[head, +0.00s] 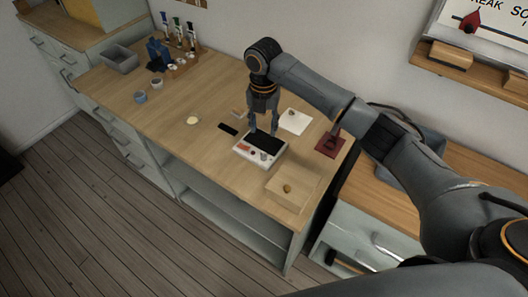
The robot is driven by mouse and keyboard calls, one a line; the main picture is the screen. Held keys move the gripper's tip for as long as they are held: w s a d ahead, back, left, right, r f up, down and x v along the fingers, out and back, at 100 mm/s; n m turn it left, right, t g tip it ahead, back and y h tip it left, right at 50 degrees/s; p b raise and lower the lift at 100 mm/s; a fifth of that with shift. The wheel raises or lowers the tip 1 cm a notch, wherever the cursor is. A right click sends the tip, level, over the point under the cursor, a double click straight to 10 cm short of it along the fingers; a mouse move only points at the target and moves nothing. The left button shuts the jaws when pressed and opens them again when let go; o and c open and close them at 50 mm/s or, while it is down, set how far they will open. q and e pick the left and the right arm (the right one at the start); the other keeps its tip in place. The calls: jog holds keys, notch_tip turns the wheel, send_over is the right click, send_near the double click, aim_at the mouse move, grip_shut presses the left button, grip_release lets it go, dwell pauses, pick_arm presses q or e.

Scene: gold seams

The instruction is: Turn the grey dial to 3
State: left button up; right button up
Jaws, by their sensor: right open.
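A small white device (241,158) with a black top stands on the wooden workbench. The dial's number marks are too small to read. My right gripper (263,130) points down over the back of the device, fingers apart, with nothing visible between them. Its fingertips are near the black top, behind the dial and apart from it. I cannot tell whether they touch the device. My left gripper is not in view.
A wooden block (290,193) stands near the front right. A dark red mat (329,147), a white sheet (297,124) and a black flat piece (228,129) lie around the device. A bottle rack (182,67) and grey bin (121,60) stand farther left. The bench's front-middle is clear.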

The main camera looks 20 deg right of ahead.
aim_at(264, 155)
jog(key=f+p, duration=0.1)
jog(key=f, duration=0.5)
jog(key=f+p, duration=0.1)
jog(key=f, duration=0.6)
jog(key=shift+w+d+f, duration=0.15)
jog(key=shift+w, duration=0.05)
jog(key=shift+c, duration=0.3)
grip_shut()
